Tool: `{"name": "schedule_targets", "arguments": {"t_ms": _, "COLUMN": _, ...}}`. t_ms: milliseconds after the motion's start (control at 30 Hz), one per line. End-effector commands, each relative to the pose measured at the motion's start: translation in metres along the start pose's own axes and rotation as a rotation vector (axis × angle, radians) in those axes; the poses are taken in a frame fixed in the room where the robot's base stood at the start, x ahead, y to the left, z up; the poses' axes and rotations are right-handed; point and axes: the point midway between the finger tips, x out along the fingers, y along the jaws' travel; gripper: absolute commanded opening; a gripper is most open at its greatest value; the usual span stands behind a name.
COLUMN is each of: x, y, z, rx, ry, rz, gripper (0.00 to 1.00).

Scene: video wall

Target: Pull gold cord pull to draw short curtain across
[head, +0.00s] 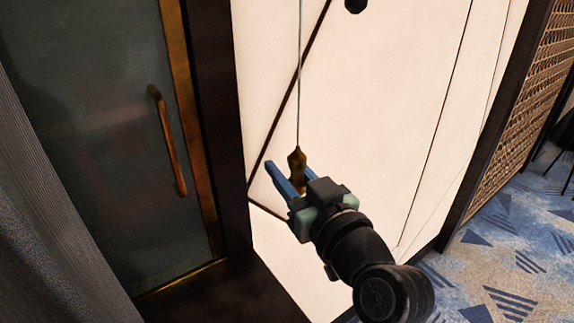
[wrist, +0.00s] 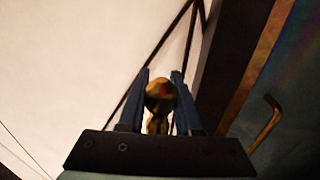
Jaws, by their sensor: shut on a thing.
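The gold cord pull (head: 297,165) hangs at the end of a thin cord (head: 299,80) in front of a white wall panel. My gripper (head: 286,172) is around the pull, with its blue fingers on either side, and is shut on it. In the wrist view the rounded gold end of the pull (wrist: 160,97) shows between the two fingers. The lower part of the pull is partly hidden by my gripper in the head view. A grey curtain (head: 50,190) hangs at the left edge; I cannot tell whether it is the short curtain.
A dark-framed glass door (head: 110,130) with a gold handle (head: 168,140) stands left of my gripper. A dark round knob (head: 355,5) shows at the top. A woven screen (head: 530,110) stands at the right over blue patterned carpet (head: 500,250).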

Motion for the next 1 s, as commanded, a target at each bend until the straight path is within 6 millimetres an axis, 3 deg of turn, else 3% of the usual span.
{"name": "schedule_targets", "arguments": {"t_ms": 33, "x": 0.000, "y": 0.000, "z": 0.029, "rx": 0.003, "ry": -0.004, "rz": -0.001, "gripper": 0.00}}
{"name": "schedule_targets", "arguments": {"t_ms": 300, "x": 0.000, "y": 0.000, "z": 0.080, "rx": 0.004, "ry": -0.005, "rz": -0.002, "gripper": 0.00}}
{"name": "schedule_targets", "arguments": {"t_ms": 500, "x": 0.000, "y": 0.000, "z": 0.094, "rx": 0.003, "ry": -0.007, "rz": -0.002, "gripper": 0.00}}
{"name": "schedule_targets", "arguments": {"t_ms": 867, "x": 0.000, "y": 0.001, "z": 0.099, "rx": 0.007, "ry": -0.017, "rz": -0.001, "gripper": 0.00}}
{"name": "schedule_targets", "arguments": {"t_ms": 900, "x": 0.000, "y": 0.001, "z": 0.099, "rx": 0.007, "ry": -0.017, "rz": -0.001, "gripper": 0.35}}
{"name": "schedule_targets", "arguments": {"t_ms": 1000, "x": 0.000, "y": 0.001, "z": 0.098, "rx": 0.005, "ry": -0.014, "rz": -0.001, "gripper": 0.53}}
